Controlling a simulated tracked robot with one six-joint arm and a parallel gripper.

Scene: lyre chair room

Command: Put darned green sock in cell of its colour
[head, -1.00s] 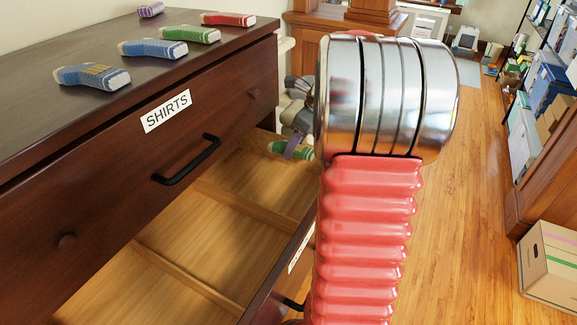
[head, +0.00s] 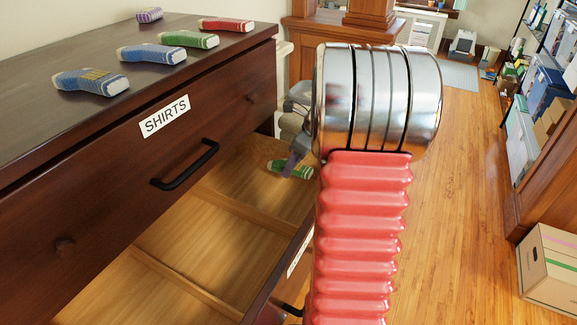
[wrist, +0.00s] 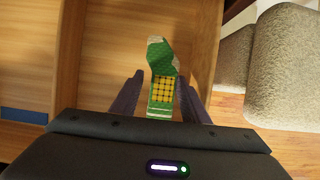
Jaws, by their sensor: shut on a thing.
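The darned green sock (head: 278,169) is green with a white toe and cuff; the wrist view shows its yellow checked darn (wrist: 163,92). My gripper (wrist: 160,80) is shut on it, one dark finger on each side. In the head view my gripper (head: 292,166) is low at the far end of the open drawer (head: 222,243), partly hidden by my arm. The sock is in or just above the far cell; I cannot tell whether it touches the floor. Wooden dividers (head: 240,207) split the drawer into cells. A blue strip (wrist: 22,115) marks the neighbouring cell in the wrist view.
On the dresser top (head: 60,125) lie a patched blue sock (head: 92,82), a plain blue sock (head: 151,53), a green sock (head: 190,39), a red sock (head: 226,25) and a purple sock (head: 149,15). The SHIRTS drawer above is shut. Grey upholstery (wrist: 285,60) stands beside the drawer.

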